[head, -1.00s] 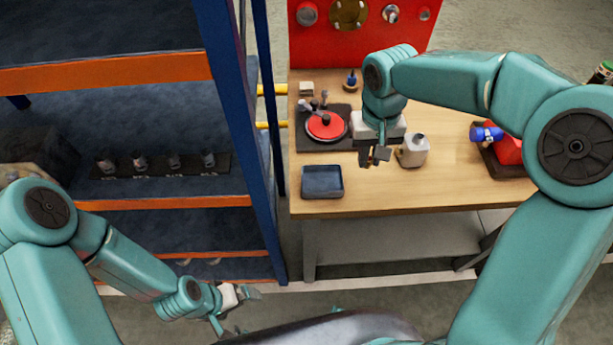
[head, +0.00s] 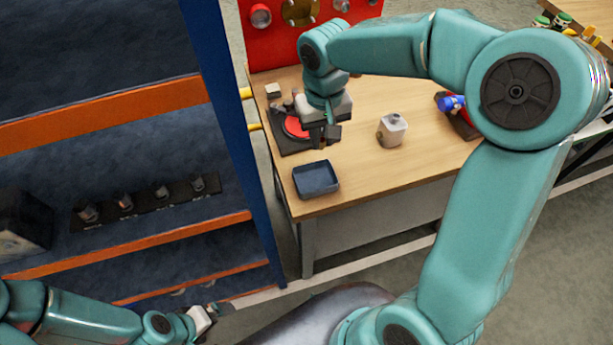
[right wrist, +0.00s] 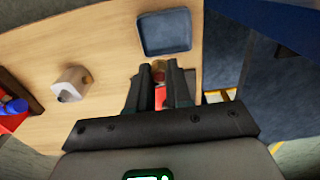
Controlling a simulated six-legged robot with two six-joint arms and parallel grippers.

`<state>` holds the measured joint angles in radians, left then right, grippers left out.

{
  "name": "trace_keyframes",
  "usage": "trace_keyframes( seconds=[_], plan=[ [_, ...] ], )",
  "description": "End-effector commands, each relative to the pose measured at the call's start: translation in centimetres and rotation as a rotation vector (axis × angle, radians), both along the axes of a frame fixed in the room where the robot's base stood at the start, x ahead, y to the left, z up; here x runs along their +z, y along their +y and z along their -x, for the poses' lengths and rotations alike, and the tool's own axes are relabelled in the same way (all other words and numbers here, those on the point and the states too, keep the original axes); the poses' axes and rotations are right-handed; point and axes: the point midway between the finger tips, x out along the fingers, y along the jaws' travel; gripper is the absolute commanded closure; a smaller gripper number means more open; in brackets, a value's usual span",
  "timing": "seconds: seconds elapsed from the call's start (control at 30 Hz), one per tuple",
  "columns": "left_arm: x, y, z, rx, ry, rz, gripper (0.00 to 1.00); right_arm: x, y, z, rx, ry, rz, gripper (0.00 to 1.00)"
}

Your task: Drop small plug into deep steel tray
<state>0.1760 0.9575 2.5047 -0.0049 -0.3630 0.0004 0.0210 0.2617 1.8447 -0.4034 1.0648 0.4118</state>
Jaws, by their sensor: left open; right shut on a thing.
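The deep steel tray (head: 316,190) is a dark blue-grey, square, open tray near the front left of the wooden bench. It also shows at the top of the right wrist view (right wrist: 165,50). My right gripper (head: 325,142) is behind the tray in the head view, beside the red disc, and apart from the tray. In the right wrist view its fingers (right wrist: 159,82) are shut on a small brownish plug (right wrist: 158,68), mostly hidden between the tips. The tray lies just beyond the tips there. My left gripper (head: 218,308) is open, low by the shelf, away from the bench.
A red disc fixture (head: 296,127) on a dark base stands behind the tray. A blue and orange shelf rack (head: 225,130) rises left of the bench. Bench right of the tray is clear.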

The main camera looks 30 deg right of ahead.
Motion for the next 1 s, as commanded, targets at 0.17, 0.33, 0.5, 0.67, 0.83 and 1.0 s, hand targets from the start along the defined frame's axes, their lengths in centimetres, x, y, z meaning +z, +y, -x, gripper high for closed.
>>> trace_keyframes(
  seconds=[0.17, 0.33, 0.5, 0.67, 0.83, 1.0],
  plan=[
    [-0.5, 0.0, 0.0, 0.000, 0.000, 0.000, 0.00, -0.6, -0.7, 0.2, -0.010, 0.001, 0.000, 1.00],
    [-2.0, 0.0, 0.0, 0.000, 0.000, 0.000, 0.00, -2.5, -0.7, 0.2, -0.009, 0.001, 0.000, 1.00],
    [-3.9, 0.0, 0.0, 0.000, 0.000, 0.000, 0.00, -4.7, -0.6, 0.1, -0.008, 0.000, 0.000, 1.00],
    [-4.8, 0.0, 0.0, 0.000, 0.000, 0.000, 0.00, -5.9, -0.4, 0.0, -0.007, 0.000, 0.000, 1.00],
    [-4.6, 0.0, 0.0, 0.000, 0.000, 0.000, 0.00, -5.9, -0.3, -0.1, -0.006, 0.000, 0.000, 1.00],
    [-4.6, 0.0, 0.0, 0.000, 0.000, 0.000, 0.00, -5.9, -0.2, -0.1, -0.006, 0.000, 0.000, 0.58]
  ],
)
